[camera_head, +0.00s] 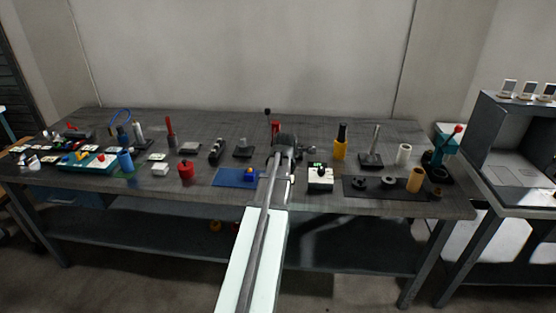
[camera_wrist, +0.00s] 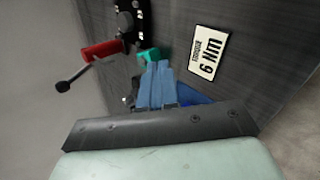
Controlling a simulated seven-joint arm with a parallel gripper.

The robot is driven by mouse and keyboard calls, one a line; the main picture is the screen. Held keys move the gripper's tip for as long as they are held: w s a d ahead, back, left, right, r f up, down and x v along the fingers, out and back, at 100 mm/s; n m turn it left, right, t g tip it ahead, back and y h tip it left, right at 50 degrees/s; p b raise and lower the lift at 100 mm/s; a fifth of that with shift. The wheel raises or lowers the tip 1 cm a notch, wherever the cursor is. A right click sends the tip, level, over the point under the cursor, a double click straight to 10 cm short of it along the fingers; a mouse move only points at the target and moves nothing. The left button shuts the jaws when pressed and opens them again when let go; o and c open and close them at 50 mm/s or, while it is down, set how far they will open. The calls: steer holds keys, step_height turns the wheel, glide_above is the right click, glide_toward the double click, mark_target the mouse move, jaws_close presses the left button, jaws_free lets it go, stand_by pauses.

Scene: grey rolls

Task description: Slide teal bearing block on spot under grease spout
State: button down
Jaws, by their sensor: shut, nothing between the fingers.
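A small teal block (camera_wrist: 150,54) shows in the wrist view just past my fingertips, with part of it hidden by them. My gripper (camera_wrist: 157,66) has its blue fingers together with nothing between them; the tips are at or very near the block, and I cannot tell whether they touch. A black fixture (camera_wrist: 135,22) with a red-handled lever (camera_wrist: 102,50) stands just beyond the block; the spout and the spot under it cannot be made out. In the head view my arm's end covers the block, and the red handle (camera_head: 275,127) shows just behind it.
A white label card (camera_wrist: 207,53) lies right of the fingers in the wrist view. Several tools stand along the bench (camera_head: 210,125).

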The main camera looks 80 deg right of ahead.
steer(key=w+d+f+n, duration=0.1)
steer(key=f+n, duration=0.1)
steer(key=n, duration=0.4)
steer(key=w+d+f+n+t, duration=0.1)
steer(key=d+f+n, duration=0.1)
steer(key=n, duration=0.3)
steer(key=w+d+f+n, duration=0.1)
steer(key=f+n, duration=0.2)
steer(key=n, duration=0.3)
steer(key=shift+w+d+n+t, duration=0.3)
steer(key=shift+w+d, duration=0.05)
steer(key=shift+d, duration=0.05)
steer(key=shift+w+d+f, duration=0.15)
steer(key=shift+w+d, duration=0.05)
steer(key=shift+d, duration=0.9)
steer(key=shift+w+d, duration=0.15)
steer(key=shift+d, duration=0.75)
